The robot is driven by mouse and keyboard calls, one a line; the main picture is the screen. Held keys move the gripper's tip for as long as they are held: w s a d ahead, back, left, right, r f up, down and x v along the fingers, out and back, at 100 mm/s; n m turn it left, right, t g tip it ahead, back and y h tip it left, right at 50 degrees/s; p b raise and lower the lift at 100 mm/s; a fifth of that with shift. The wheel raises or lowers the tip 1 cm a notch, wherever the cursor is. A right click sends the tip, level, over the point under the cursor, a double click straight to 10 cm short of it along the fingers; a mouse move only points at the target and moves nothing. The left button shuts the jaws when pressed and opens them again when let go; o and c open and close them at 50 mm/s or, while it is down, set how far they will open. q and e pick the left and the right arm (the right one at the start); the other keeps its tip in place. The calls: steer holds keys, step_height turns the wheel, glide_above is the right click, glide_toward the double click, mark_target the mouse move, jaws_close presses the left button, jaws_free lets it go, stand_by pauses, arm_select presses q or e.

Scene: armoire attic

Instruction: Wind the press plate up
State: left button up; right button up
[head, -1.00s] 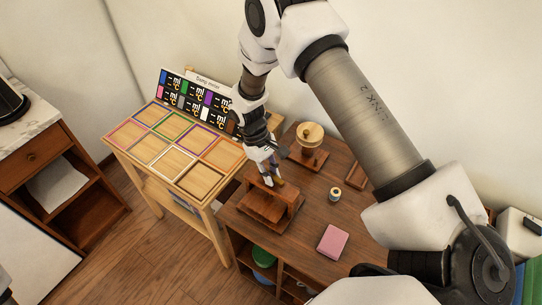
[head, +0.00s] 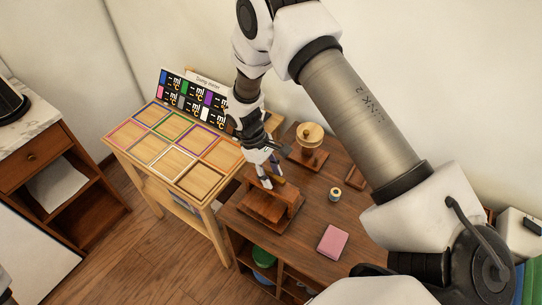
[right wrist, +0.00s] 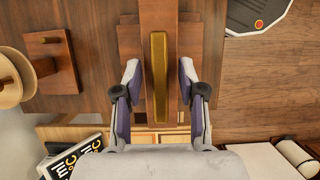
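The wooden press (head: 268,210) stands on the brown table near its left front edge. A brass bar handle (right wrist: 159,80) lies across its top; in the head view a small part of the handle (head: 279,181) shows beside the fingers. My right gripper (head: 267,180) is at the top of the press, pointing down. In the right wrist view its two fingers (right wrist: 159,74) are spread, one on each side of the brass bar, with a gap on both sides. The press plate is hard to make out, partly behind the press frame. My left gripper is out of view.
A wooden stand with a round top (head: 310,138) is behind the press. A small spool (head: 335,194) and a pink block (head: 332,242) lie to the right. A light table with coloured frames (head: 170,160) adjoins on the left. The table's front right is partly clear.

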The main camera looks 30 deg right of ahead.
steer(key=shift+r, duration=0.1)
steer(key=v, duration=1.2)
steer(key=shift+w, duration=0.15)
